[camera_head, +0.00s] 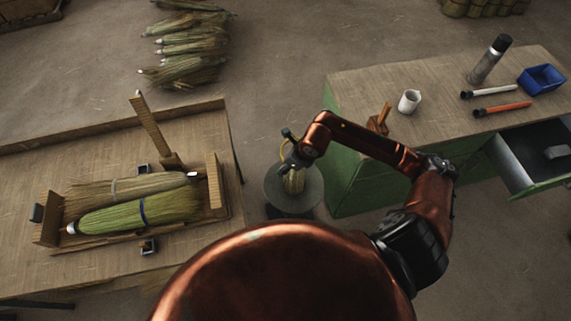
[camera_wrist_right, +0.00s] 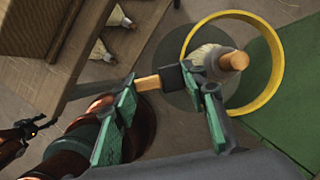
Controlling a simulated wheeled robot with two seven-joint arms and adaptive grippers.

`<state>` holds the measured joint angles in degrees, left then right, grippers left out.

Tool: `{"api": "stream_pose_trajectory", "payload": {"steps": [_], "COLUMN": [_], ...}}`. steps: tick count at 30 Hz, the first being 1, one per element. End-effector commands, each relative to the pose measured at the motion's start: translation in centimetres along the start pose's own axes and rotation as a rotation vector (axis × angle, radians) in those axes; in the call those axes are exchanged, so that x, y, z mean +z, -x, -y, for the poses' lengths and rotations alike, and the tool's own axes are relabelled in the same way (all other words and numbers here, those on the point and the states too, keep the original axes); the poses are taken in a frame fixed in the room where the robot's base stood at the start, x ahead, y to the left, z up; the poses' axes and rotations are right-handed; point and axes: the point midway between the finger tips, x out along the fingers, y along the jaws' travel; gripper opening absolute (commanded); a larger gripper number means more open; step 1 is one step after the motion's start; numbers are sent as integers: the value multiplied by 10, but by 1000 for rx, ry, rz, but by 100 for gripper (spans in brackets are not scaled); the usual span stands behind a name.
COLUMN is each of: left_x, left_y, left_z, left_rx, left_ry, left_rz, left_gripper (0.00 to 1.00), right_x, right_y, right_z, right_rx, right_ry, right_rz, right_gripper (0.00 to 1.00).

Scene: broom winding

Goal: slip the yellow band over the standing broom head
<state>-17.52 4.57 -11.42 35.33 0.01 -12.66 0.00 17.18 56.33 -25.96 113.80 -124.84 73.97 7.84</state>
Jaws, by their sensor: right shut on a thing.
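The broom head (camera_head: 293,181) stands on a round grey stand (camera_head: 310,190). Its pale wooden tip (camera_wrist_right: 236,61) and bristles show in the right wrist view. My right gripper (camera_head: 291,160) is over the stand, beside the broom's upper end. In the wrist view its green fingers (camera_wrist_right: 166,79) are shut on the yellow band's wood-and-black grip piece (camera_wrist_right: 148,83). The yellow band (camera_wrist_right: 282,75) encircles the broom tip in that picture. I cannot tell whether it is above or around it. A dark gripper (camera_wrist_right: 32,128) at the wrist view's left edge looks like my left one; its jaws are unclear.
A green workbench (camera_head: 350,178) with an open drawer (camera_head: 528,155) stands right of the stand. A white cup (camera_head: 409,100), spray can (camera_head: 490,60) and blue bin (camera_head: 541,79) are on it. A wooden table (camera_head: 40,162) with brooms is at left. Brooms (camera_head: 188,48) lie on the floor.

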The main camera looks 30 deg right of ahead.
Motion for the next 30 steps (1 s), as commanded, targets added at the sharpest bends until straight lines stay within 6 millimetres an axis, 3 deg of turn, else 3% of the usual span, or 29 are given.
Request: {"api": "stream_pose_trajectory", "payload": {"steps": [30], "left_x": [5], "left_y": [-65], "left_z": [-2], "left_rx": [2], "left_ry": [-3], "left_rz": [4], "left_gripper": [40], "right_x": [-31], "right_y": [-74], "right_z": [0], "right_rx": [-1], "right_ry": [0], "right_rz": [0], "right_gripper": [15]}}
